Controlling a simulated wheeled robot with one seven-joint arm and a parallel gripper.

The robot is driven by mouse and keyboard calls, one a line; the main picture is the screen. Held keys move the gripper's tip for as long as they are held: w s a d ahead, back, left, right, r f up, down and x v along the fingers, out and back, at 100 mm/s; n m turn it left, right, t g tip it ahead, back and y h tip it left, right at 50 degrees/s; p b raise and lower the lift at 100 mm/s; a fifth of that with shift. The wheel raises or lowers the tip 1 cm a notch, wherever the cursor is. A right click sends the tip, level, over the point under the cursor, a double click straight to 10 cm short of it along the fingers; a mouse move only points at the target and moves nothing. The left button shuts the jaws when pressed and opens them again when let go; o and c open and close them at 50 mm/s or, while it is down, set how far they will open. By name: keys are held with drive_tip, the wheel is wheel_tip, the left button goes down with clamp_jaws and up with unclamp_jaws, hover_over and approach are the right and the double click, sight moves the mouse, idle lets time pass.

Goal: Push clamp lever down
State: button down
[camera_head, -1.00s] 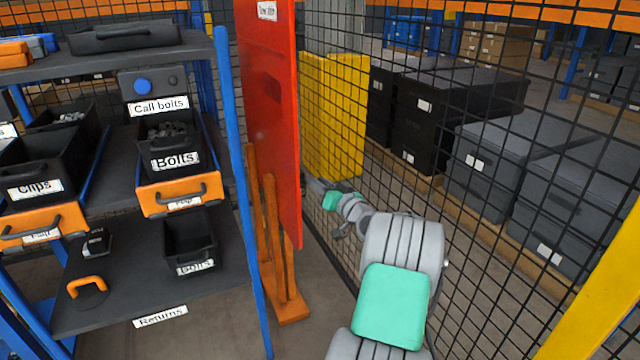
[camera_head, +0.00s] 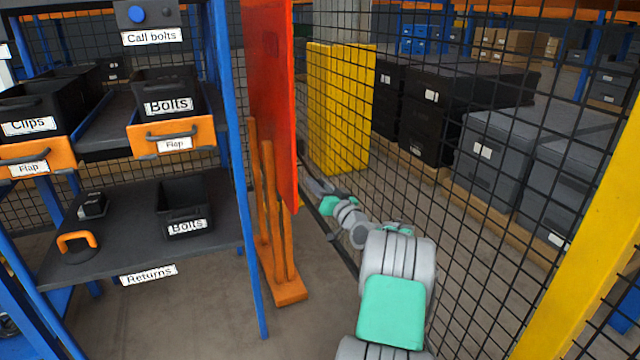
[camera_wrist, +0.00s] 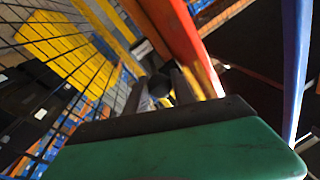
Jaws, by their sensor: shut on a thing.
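I cannot make out a clamp lever for certain in either view. My gripper (camera_wrist: 163,88) shows in the wrist view past its dark palm and green housing, beside a red and yellow upright edge. It is shut on a small dark rounded part, which is blurred and partly hidden by the fingers. In the head view my arm reaches forward to the right of the red panel (camera_head: 270,100). The fingertips are hidden behind that panel's edge. The panel stands upright on an orange stand (camera_head: 290,292).
A black mesh fence (camera_head: 480,200) runs close along my arm's right side. A yellow block (camera_head: 338,110) stands beyond the panel. At left is a shelf rack with a blue post (camera_head: 240,190), a Bolts bin (camera_head: 165,92) and a Returns shelf (camera_head: 120,240).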

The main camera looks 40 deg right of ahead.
wheel_tip(320, 180, down, 6)
drive_tip(key=w, duration=0.1)
drive_tip(key=shift+w+d+f+b, duration=0.15)
drive_tip(key=shift+w+d+b, duration=0.2)
drive_tip(key=shift+w+b, duration=0.1)
drive_tip(key=c, duration=1.1)
unclamp_jaws()
drive_tip(key=shift+d, duration=0.1)
drive_tip(key=shift+o, duration=0.2)
drive_tip(key=s+a+p, duration=0.1)
drive_tip(key=s+p, duration=0.1)
drive_tip(key=s, duration=0.5)
drive_tip(key=shift+s+f, duration=0.35)
drive_tip(key=shift+f, duration=0.1)
